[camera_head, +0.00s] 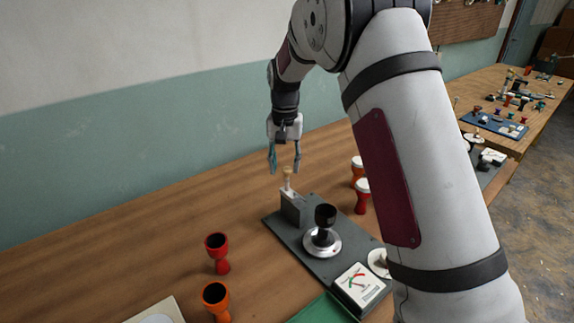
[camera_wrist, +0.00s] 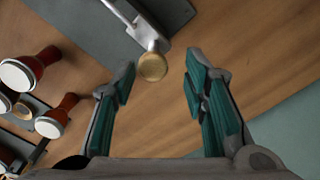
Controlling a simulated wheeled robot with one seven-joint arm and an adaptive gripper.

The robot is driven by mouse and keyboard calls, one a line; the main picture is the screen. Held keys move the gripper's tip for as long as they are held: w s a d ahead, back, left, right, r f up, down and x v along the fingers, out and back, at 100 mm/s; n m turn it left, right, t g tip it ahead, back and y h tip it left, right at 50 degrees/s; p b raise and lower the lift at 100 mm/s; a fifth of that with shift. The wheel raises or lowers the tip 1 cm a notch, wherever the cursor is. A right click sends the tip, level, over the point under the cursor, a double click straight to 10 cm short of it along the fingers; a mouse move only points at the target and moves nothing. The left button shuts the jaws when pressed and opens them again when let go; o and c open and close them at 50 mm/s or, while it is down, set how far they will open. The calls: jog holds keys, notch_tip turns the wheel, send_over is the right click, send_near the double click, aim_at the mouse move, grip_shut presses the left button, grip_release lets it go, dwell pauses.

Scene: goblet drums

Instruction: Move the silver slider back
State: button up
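The silver slider (camera_head: 287,182) rises from a grey block (camera_head: 293,208) at the far end of a dark grey board (camera_head: 270,222). It has a round tan-gold knob (camera_wrist: 152,66) on its end. In the wrist view its silver bar (camera_wrist: 128,22) runs from the upper left to the knob. My gripper (camera_head: 285,160) is open and points down just above the knob. In the wrist view the knob lies near the opening of my gripper (camera_wrist: 160,72), closer to the left finger. No contact shows, and nothing is between the fingers.
On the board are a silver disc with a black goblet (camera_head: 325,215) and a white gauge (camera_head: 359,285). Red-and-white drums (camera_head: 362,195) stand behind, close to my arm. A red goblet (camera_head: 217,252) and an orange goblet (camera_head: 215,298) stand left. The table's far left is clear.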

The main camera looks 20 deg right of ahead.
jog(key=shift+s+d, duration=0.1)
notch_tip(320, 180, up, 12)
dwell(0.6)
jog(key=s+d+r+n+t, duration=0.1)
jog(key=s+r, duration=0.4)
jog(key=s, duration=0.5)
jog(key=s+r+n+t, duration=0.1)
jog(key=s+r, duration=0.4)
jog(key=s, duration=0.5)
jog(key=s+f+n+t, duration=0.1)
jog(key=s+f, duration=0.2)
jog(key=s, duration=0.7)
jog(key=s+f+n+t+p, duration=0.1)
jog(key=s+f, duration=0.2)
jog(key=s, duration=0.6)
jog(key=shift+s+d+f, duration=0.25)
jog(key=shift+s+d, duration=0.05)
jog(key=shift+s, duration=0.1)
